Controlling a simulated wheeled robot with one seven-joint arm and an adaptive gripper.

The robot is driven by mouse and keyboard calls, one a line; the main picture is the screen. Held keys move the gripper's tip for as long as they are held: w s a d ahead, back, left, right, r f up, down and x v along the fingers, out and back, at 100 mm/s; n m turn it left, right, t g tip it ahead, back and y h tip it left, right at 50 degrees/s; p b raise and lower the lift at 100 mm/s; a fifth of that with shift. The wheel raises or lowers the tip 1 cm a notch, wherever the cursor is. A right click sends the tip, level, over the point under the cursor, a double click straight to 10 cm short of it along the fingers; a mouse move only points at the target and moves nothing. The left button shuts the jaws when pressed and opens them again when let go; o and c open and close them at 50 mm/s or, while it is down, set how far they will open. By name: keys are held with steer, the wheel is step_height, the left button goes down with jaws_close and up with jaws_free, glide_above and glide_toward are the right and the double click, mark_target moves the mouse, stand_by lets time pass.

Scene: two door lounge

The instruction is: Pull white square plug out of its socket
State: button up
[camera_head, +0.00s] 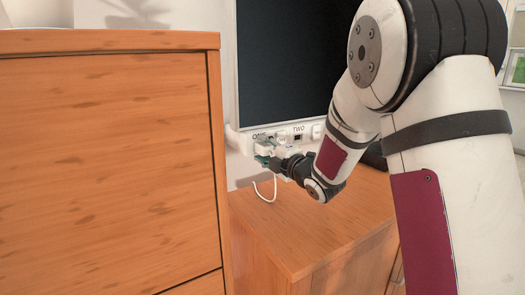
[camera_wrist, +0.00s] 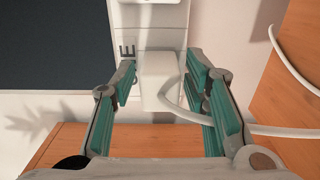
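The white square plug (camera_wrist: 160,80) sits in the white socket strip (camera_wrist: 160,14) in the wrist view, with a white cord leaving it to the right. My gripper (camera_wrist: 160,72) is open, with its green-padded fingers on either side of the plug. A gap shows on the plug's left; the right finger is closer, and I cannot tell if it touches. In the head view the strip (camera_head: 312,132) carries the labels ONE and TWO. My gripper (camera_head: 266,159) is at the plug (camera_head: 264,147) near the ONE label and partly covers it.
A tall wooden cabinet (camera_head: 110,160) stands close on the left of the head view. A lower wooden cabinet (camera_head: 305,225) lies below the strip. A dark screen (camera_head: 290,60) is above the strip. A loose white cord (camera_head: 264,193) hangs below the plug.

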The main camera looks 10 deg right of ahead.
mark_target(268, 151)
jaws_close()
steer(key=shift+s, duration=0.1)
steer(key=shift+b+v, duration=1.5)
steer(key=shift+v, duration=1.4)
